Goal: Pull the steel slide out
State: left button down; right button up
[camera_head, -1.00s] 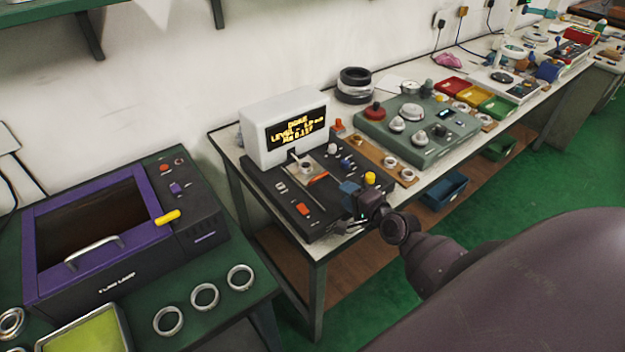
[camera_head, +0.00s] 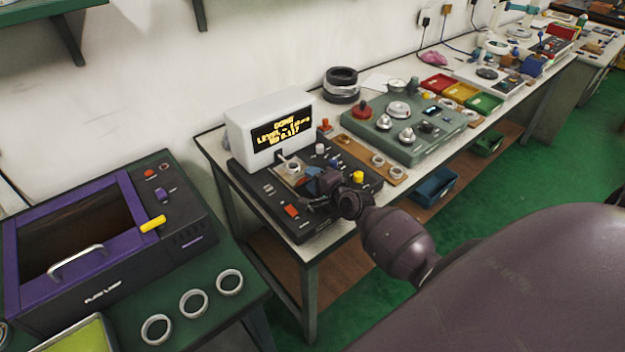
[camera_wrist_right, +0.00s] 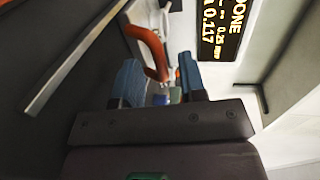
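The tester is a white display box (camera_head: 270,127) reading DONE on a black base (camera_head: 262,190). The steel slide (camera_head: 284,176) lies in the base below the display, with a metal ring (camera_head: 293,168) at its inner end. Its orange-red handle (camera_wrist_right: 148,48) shows in the right wrist view, reaching toward the gap between my blue fingers. My right gripper (camera_head: 314,180) is low over the slide in the head view and hides part of it. In the wrist view the right gripper (camera_wrist_right: 160,84) is open, its fingers apart. I cannot tell whether they touch the handle. My left gripper is out of view.
A wooden strip with rings (camera_head: 377,160) and a green instrument panel (camera_head: 425,140) lie to the right. A purple-framed machine (camera_head: 100,235) stands on the left table.

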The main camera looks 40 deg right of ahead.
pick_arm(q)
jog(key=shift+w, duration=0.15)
pick_arm(e)
jog(key=shift+w, duration=0.2)
grip_shut()
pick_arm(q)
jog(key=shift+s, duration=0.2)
